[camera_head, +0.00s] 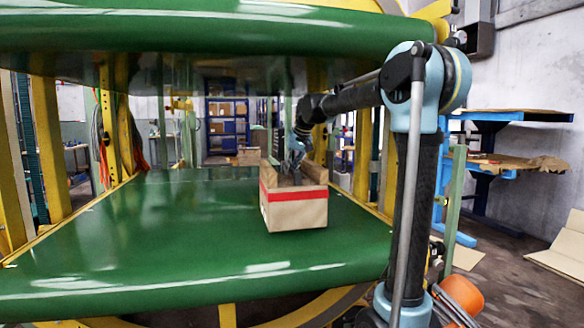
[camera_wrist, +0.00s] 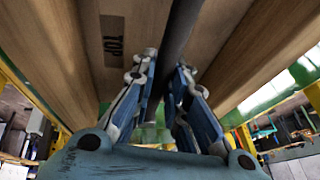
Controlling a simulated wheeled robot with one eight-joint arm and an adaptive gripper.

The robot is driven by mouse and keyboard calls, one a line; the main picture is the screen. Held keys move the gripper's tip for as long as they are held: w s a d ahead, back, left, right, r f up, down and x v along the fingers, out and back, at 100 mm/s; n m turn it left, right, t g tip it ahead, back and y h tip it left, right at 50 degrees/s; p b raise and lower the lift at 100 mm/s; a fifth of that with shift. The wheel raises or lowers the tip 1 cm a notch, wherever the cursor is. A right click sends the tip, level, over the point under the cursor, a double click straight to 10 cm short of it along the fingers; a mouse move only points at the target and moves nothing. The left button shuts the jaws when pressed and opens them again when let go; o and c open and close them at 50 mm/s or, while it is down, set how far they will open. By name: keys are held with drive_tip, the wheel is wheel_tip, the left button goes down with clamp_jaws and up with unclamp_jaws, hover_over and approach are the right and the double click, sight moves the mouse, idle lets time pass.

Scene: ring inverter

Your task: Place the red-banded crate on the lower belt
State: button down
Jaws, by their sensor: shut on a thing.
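The red-banded crate (camera_head: 295,212) is an open cardboard-brown box with a red stripe round its upper part. It is upright over the middle right of the green lower belt (camera_head: 130,240); I cannot tell whether its base touches the belt or hangs just above it. My gripper (camera_head: 297,165) reaches down into the crate's open top. In the wrist view my gripper (camera_wrist: 168,66) has its fingers at a dark bar (camera_wrist: 178,40) that runs across the crate, and is shut on it. The crate's inner walls (camera_wrist: 112,60) fill much of that view, with a dark printed label.
The green upper belt (camera_head: 200,32) hangs low over the lower one, above my arm. Yellow frame posts (camera_head: 48,148) stand at the sides. The lower belt is clear left of the crate. Blue benches (camera_head: 490,165) stand at the right.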

sight(291, 178)
drive_tip(key=shift+f, duration=1.75)
drive_tip(key=c, duration=1.6)
unclamp_jaws()
drive_tip(key=v, duration=1.2)
drive_tip(key=shift+s, duration=0.1)
